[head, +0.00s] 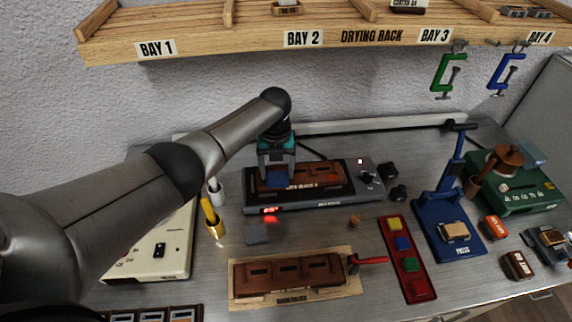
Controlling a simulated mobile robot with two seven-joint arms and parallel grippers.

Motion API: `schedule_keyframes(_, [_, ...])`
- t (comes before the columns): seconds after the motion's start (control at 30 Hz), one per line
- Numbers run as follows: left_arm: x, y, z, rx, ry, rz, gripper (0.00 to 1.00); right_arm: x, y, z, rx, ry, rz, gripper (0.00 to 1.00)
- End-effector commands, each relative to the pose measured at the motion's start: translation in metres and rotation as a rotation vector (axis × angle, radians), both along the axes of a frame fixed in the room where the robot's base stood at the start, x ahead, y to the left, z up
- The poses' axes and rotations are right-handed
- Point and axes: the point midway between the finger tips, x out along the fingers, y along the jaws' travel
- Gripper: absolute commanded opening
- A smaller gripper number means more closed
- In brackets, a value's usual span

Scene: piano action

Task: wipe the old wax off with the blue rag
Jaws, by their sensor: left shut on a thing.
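My left arm comes in from the left, and its gripper (276,172) points down over the grey heated-looking device (318,203) at the middle back. The gripper is shut on the blue rag (275,180), which shows only as a small blue patch between the fingers. The rag is at the left part of a dark reddish-brown wooden piece (325,175) lying on the device. I cannot tell whether it touches the surface, and no wax can be made out. My right gripper is not in view.
In front, a similar brown piece (290,272) sits on a pale board with a red-handled clamp (367,261). A red strip with coloured buttons (406,258) and a blue press (447,228) stand right. The drying rack (330,38) hangs above.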

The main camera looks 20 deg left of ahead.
Motion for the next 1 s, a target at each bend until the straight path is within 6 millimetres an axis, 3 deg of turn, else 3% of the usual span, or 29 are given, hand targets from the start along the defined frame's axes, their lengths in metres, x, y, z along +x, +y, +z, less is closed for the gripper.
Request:
schedule_keyframes(0.6, [-0.020,0.037,0.002,0.003,0.006,0.003,0.31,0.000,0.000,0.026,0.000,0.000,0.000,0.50])
schedule_keyframes(1.0, [-0.027,0.055,0.002,0.002,0.003,0.001,0.31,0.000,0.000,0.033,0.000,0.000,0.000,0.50])
